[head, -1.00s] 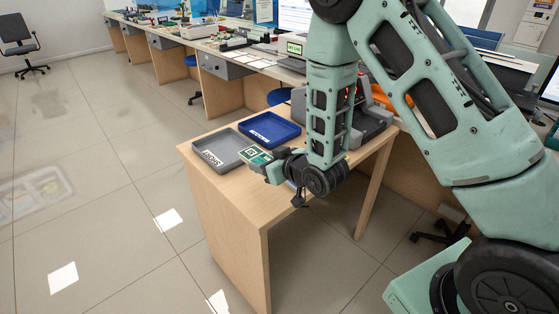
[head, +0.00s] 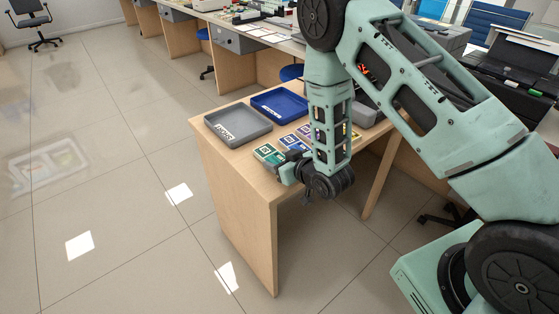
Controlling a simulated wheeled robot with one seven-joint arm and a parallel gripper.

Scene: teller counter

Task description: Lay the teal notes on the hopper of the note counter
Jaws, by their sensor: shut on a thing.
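The teal notes (head: 267,152) are a small green-teal bundle at the near side of the counter, to the left of my gripper. My gripper (head: 284,164) is shut on the teal notes at one end, low over the counter top. My arm hides much of the gripper and what lies behind it. The note counter (head: 367,112) is a grey machine at the right of the counter, mostly hidden behind my forearm. Its hopper cannot be made out.
A grey tray (head: 210,124) with a white label and a blue tray (head: 256,110) stand at the left and back of the wooden counter (head: 233,159). Several other coloured bundles (head: 291,141) lie beside the teal notes. Open floor lies left of the counter.

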